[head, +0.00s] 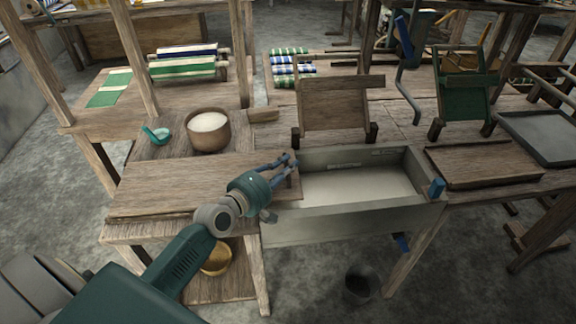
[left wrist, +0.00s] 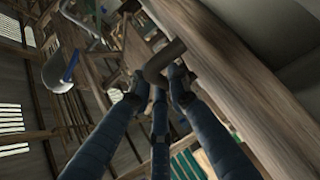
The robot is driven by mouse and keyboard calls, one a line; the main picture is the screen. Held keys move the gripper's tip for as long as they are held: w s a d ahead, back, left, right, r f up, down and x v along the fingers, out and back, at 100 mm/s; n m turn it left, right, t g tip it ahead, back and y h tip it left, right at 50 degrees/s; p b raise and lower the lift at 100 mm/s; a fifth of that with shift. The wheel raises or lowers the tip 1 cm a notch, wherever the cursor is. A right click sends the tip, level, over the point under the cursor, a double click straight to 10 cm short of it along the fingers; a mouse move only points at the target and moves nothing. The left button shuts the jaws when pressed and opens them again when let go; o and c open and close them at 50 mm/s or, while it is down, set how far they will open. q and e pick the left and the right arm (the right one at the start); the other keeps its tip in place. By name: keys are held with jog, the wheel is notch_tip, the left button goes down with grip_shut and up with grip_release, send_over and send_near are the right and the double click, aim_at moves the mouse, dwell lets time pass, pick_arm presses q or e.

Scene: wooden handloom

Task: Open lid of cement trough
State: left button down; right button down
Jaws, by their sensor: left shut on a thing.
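The cement trough (head: 345,220) is a long grey box in the middle right of the head view. Its top is uncovered and its pale inside shows. A flat wooden board (head: 180,182), which looks like the lid, lies to the left of the opening. My left gripper (head: 287,162) is at the board's right end, by the trough's left wall. In the left wrist view its fingers (left wrist: 160,82) are shut on a dark bent handle (left wrist: 166,57) beside a wooden edge (left wrist: 215,60). The fingers partly hide the handle. My right gripper is not in view.
A bowl of white material (head: 208,130) and a teal scoop (head: 156,135) stand behind the board. An upright wooden panel (head: 335,105) stands behind the trough. A dark bucket (head: 360,284) is on the floor.

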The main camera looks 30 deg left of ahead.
pick_arm(q)
jog(key=c, duration=1.9)
grip_release()
jog(key=shift+a, duration=0.1)
jog(key=v, duration=1.1)
jog(key=shift+s+a+r, duration=0.1)
jog(key=shift+s, duration=0.3)
